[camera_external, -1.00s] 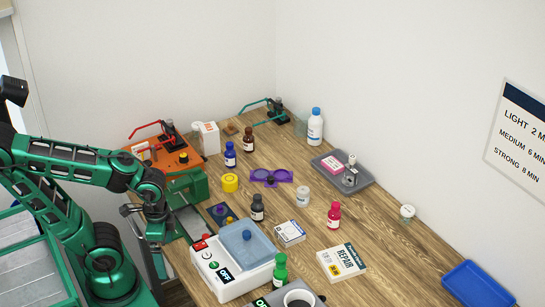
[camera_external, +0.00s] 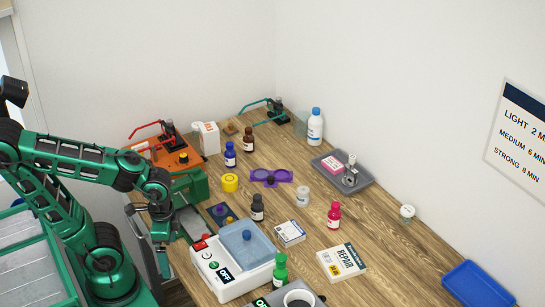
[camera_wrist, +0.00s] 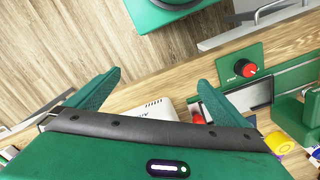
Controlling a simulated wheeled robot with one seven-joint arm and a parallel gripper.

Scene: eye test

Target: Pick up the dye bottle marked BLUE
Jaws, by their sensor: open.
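A small dark blue bottle (camera_external: 230,157) with a blue cap and a white label stands upright toward the back of the wooden table in the external view. Its label is too small to read. My gripper (camera_external: 163,232) hangs pointing down by the table's left edge, well in front of and left of that bottle. In the wrist view my gripper (camera_wrist: 155,97) has its two green fingers wide apart with nothing held between them. I cannot make out the blue bottle in the wrist view.
Other bottles are brown (camera_external: 249,140), black (camera_external: 257,209), red (camera_external: 334,216), green (camera_external: 280,270) and white with a blue cap (camera_external: 315,130). A yellow round item (camera_external: 230,183) and a purple holder (camera_external: 271,177) stand near the blue bottle. A white device (camera_external: 228,279) is at the front.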

